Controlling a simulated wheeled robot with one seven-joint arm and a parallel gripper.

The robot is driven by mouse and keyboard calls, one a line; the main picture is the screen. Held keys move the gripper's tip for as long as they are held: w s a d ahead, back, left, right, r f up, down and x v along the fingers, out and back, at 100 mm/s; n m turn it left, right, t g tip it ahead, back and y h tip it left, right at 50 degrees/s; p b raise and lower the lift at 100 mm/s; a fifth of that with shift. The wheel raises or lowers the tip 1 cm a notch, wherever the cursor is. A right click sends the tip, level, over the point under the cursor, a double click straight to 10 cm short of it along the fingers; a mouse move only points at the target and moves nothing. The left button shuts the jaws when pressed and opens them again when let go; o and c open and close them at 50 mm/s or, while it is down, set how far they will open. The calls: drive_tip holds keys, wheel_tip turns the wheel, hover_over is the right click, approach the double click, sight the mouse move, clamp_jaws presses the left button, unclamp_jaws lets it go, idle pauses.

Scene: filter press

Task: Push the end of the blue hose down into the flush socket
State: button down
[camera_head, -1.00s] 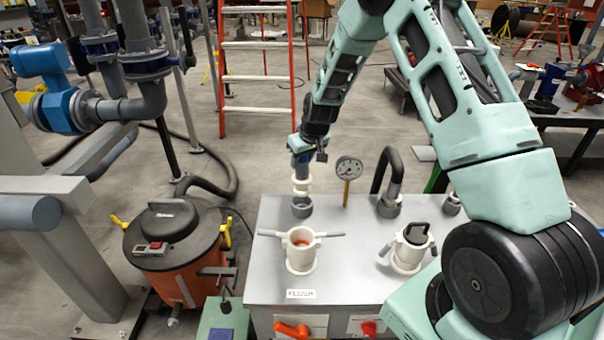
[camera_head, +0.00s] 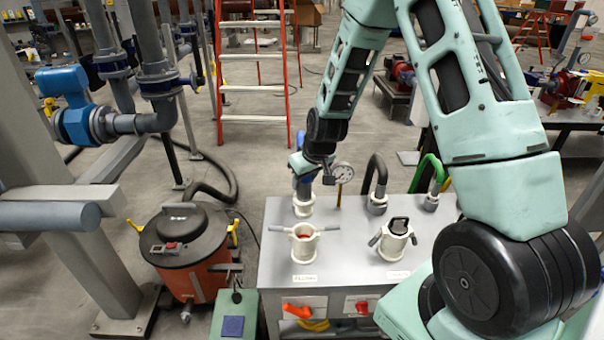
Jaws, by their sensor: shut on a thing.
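My gripper (camera_head: 305,172) is shut on the blue hose (camera_head: 303,188), near the back left of the grey cabinet top. The hose points down, with a pale coupling (camera_head: 303,208) at its lower end. The arm and gripper hide most of the hose. The flush socket (camera_head: 304,248) is a cream cup with two side arms spread outward and orange-red inside. It stands in front of the coupling, behind a white label (camera_head: 305,278). The coupling appears behind the cup, not in it; its exact height above the top is unclear.
A second cream socket (camera_head: 392,245) with a dark plug stands to the right. Black (camera_head: 377,175) and green (camera_head: 431,175) hoses rise behind it. A gauge (camera_head: 343,173) stands beside my gripper. An orange drum (camera_head: 185,250) is left of the cabinet.

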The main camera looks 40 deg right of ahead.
sight(304, 211)
drive_tip(key=shift+f+b, duration=2.35)
drive_tip(key=shift+f, duration=1.05)
drive_tip(key=shift+f+b, duration=2.2)
drive_tip(key=shift+f, duration=0.55)
drive_tip(key=c, duration=0.8)
unclamp_jaws()
